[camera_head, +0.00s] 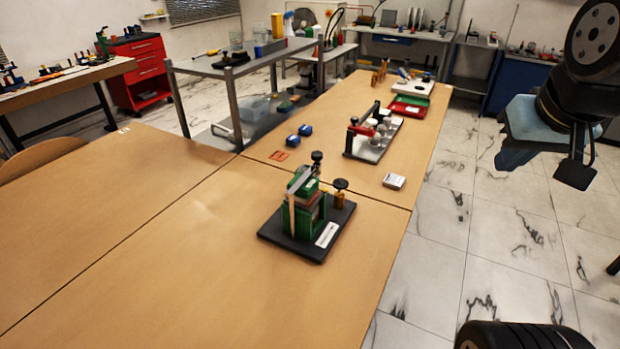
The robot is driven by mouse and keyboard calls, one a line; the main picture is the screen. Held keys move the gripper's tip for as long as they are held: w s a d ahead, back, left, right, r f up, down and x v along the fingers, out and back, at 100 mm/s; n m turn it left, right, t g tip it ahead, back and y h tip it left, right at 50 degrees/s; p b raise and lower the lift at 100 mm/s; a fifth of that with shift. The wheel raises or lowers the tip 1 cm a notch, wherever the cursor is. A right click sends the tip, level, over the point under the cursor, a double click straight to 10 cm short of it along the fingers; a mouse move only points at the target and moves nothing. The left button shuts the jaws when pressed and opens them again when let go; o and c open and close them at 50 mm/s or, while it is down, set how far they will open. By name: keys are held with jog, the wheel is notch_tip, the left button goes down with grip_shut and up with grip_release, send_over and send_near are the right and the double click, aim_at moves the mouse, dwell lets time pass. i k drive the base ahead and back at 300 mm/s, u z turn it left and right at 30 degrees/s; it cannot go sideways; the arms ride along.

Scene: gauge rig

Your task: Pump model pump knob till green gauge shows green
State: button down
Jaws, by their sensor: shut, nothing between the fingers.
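A small model rig stands on a black base plate (268,236) on the near table. It has a green block body (300,215), a slanted pale strip or lever, and a white label (326,234). A black knob (340,184) sits on a brass-coloured post at its right. Another black knob (317,157) stands at the top rear. I cannot tell which is the pump knob, and no gauge face or reading is legible. My gripper (545,165) hangs over the floor at the upper right, shut and empty, well apart from the rig.
A second rig (372,135) with red and white parts stands further back. A small white box (394,181), blue blocks (305,130) and orange pieces (279,155) lie on the wooden table (170,230). Red and green trays (409,105) are at the far end. The table's left is clear.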

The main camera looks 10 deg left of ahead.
aim_at(340, 184)
jog(key=z, duration=0.55)
jog(key=i, duration=0.1)
jog(key=u, duration=2.8)
jog(key=k, duration=1.3)
jog(key=z, duration=0.9)
jog(key=i, duration=1)
jog(key=z, duration=0.05)
